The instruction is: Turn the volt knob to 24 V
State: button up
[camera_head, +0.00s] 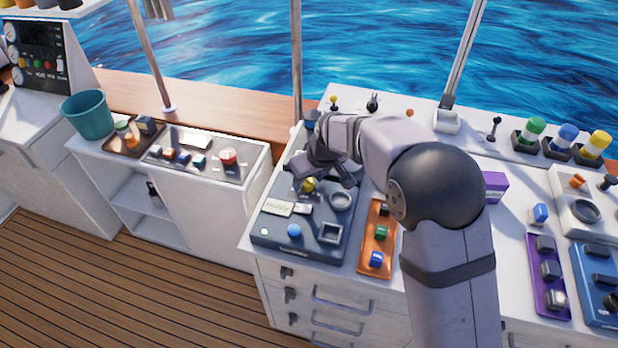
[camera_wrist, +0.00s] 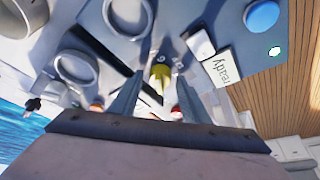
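A yellow knob (camera_head: 309,185) stands on the dark blue-grey panel (camera_head: 273,238) at the left end of the white console; I take it for the volt knob, but no volt label is readable. In the wrist view the yellow knob (camera_wrist: 159,76) shows between the two fingers of my gripper (camera_wrist: 160,82), with space on both sides. My gripper (camera_head: 322,172) is open over the back of the panel.
An orange tray (camera_head: 371,257) with coloured blocks lies to the right. Several tall controls line the console's back.

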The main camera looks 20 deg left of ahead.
jog(key=c, duration=0.8)
